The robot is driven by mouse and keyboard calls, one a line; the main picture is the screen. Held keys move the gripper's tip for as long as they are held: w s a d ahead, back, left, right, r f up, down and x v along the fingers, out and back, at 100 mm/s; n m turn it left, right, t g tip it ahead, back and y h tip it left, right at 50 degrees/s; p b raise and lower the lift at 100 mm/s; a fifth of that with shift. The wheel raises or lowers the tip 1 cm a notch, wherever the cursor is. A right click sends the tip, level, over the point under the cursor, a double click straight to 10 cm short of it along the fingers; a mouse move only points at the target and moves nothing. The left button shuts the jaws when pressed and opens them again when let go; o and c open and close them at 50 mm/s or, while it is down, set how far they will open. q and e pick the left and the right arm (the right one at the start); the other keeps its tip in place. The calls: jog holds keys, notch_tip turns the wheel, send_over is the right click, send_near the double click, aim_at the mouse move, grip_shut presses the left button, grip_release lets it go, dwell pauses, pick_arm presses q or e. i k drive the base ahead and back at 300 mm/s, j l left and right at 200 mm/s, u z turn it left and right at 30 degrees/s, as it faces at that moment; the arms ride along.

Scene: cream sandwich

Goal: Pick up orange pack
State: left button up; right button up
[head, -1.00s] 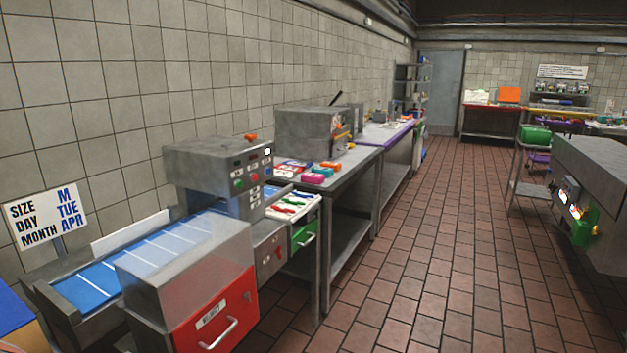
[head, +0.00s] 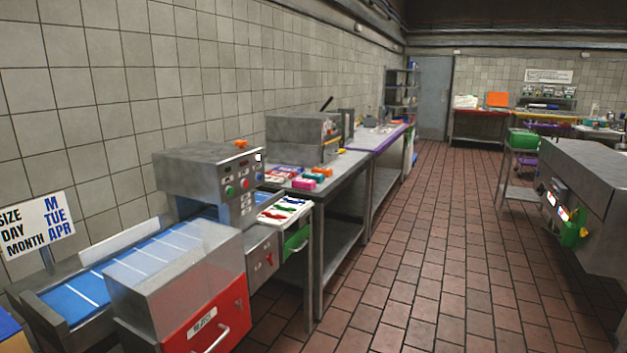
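A small orange pack (head: 323,171) lies on the steel table (head: 346,176) past the conveyor machine, beside a blue pack (head: 313,177) and a pink pack (head: 303,184). It is small in view and its details cannot be made out. Neither of my grippers shows in the head view.
A conveyor machine (head: 205,165) with a red drawer (head: 210,322) stands at the left, with a date sign (head: 37,222) by the wall. A steel unit (head: 590,190) stands at the right. The brown tiled floor (head: 430,240) between them is clear.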

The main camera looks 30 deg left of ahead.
aim_at(328, 171)
jog(key=i+u, duration=0.1)
jog(key=i, duration=2.35)
jog(key=i+u, duration=0.2)
jog(key=i, duration=0.25)
jog(key=i+l+u, duration=0.2)
jog(key=i, duration=0.2)
jog(key=i+l+u, duration=0.2)
jog(key=i, duration=0.2)
jog(key=i+l+u, duration=0.2)
jog(key=i+u, duration=0.2)
jog(key=i+l+u, duration=0.25)
jog(key=u, duration=0.15)
jog(key=i+l+u, duration=0.25)
jog(key=l+u, duration=0.15)
jog(key=i+l+u, duration=0.2)
jog(key=l+u, duration=0.2)
jog(key=l, duration=0.15)
jog(key=l+u, duration=0.1)
jog(key=l, duration=0.15)
jog(key=i+l, duration=0.15)
jog(key=l+u, duration=0.05)
jog(key=l, duration=0.05)
